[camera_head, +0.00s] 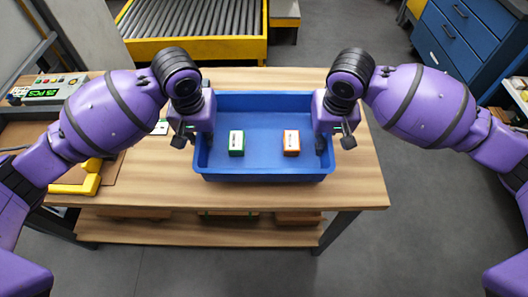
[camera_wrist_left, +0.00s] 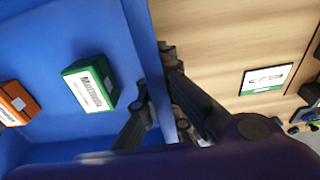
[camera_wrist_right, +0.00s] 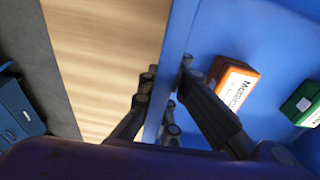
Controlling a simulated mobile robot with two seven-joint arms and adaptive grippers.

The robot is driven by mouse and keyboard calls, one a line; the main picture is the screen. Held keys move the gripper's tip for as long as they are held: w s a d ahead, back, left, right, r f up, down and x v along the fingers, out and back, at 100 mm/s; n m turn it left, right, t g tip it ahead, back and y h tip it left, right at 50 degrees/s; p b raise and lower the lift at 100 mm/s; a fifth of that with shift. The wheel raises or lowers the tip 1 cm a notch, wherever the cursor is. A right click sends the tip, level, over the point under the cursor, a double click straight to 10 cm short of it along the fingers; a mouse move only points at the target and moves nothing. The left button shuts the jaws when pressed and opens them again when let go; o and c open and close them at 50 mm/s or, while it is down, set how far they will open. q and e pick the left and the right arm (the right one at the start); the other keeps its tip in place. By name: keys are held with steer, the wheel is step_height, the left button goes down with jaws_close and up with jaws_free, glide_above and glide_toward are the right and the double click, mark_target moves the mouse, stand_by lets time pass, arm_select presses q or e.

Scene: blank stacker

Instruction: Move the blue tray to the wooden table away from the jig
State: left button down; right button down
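The blue tray (camera_head: 262,170) is over the middle of the wooden table (camera_head: 360,185), level; I cannot tell whether it touches the tabletop. A green box (camera_head: 236,143) and an orange box (camera_head: 291,143) stand apart inside it. My left gripper (camera_head: 190,136) is at the tray's left wall, fingers on both sides of it, closed on it in the left wrist view (camera_wrist_left: 156,75). My right gripper (camera_head: 335,138) holds the right wall the same way, seen in the right wrist view (camera_wrist_right: 166,75). A yellow bracket (camera_head: 88,180), possibly part of the jig, is at the table's left.
A yellow-framed roller conveyor (camera_head: 195,50) stands behind the table. A control panel (camera_head: 45,90) is at the far left. A white card (camera_head: 160,128) lies left of the tray. A blue drawer cabinet (camera_head: 465,35) is at the back right. The tabletop right of the tray is clear.

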mark_target(208, 148)
arm_select(q)
steer(key=shift+s+r, duration=0.15)
steer(key=shift+s, duration=0.05)
arm_select(e)
steer(key=shift+s+r, duration=0.1)
steer(key=shift+s, duration=0.1)
